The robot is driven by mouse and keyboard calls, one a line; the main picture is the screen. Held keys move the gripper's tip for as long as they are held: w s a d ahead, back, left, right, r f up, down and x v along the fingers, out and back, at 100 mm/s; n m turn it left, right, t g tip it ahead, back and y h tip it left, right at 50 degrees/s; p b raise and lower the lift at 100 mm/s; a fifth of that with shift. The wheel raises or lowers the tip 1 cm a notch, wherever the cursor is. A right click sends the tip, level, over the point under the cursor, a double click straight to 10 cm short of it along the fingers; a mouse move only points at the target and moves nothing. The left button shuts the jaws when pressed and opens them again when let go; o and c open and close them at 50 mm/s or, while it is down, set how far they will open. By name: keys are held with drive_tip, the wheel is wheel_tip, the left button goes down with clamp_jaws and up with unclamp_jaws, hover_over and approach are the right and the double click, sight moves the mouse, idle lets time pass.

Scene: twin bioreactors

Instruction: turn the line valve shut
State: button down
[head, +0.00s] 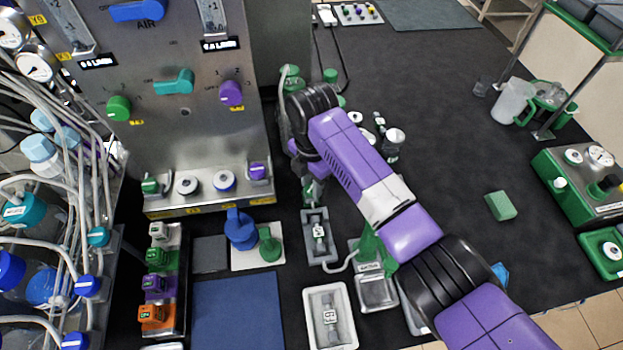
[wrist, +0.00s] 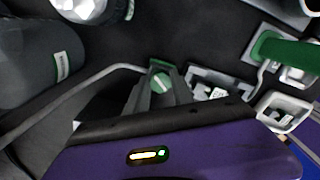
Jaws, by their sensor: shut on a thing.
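The line valve (wrist: 160,66) shows green in the wrist view, at the end of a grey tube. A round green part with a pale stripe shows between the fingers of my gripper (wrist: 155,92). My gripper is shut on the valve, pointing down at it. In the head view my gripper (head: 313,190) is low beside the steel panel, and my purple arm hides much of it. The exact angle of the valve handle cannot be told.
A grey tray (head: 319,258) with a small tagged part lies just in front of the gripper. A steel control panel (head: 190,130) stands to the left. A green block (head: 501,206) lies on the dark bench at right, where much surface is clear.

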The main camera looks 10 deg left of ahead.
drive_tip(key=m+p, duration=0.1)
drive_tip(key=m, duration=0.1)
drive_tip(key=m+p, duration=0.1)
drive_tip(key=m, duration=0.2)
drive_tip(key=shift+d+r+m, duration=0.1)
drive_tip(key=shift+r+m, duration=0.1)
drive_tip(key=shift+m, duration=0.1)
drive_tip(key=m+p, duration=0.1)
drive_tip(key=m, duration=0.3)
drive_tip(key=shift+m+p, duration=0.3)
drive_tip(key=shift+f+m, duration=0.1)
drive_tip(key=shift+m, duration=0.2)
drive_tip(key=c, duration=1.1)
unclamp_jaws()
drive_tip(key=shift+s, duration=0.1)
drive_tip(key=shift+r+b, duration=0.65)
drive_tip(key=shift+r, duration=3.25)
drive_tip(key=shift+s, duration=0.1)
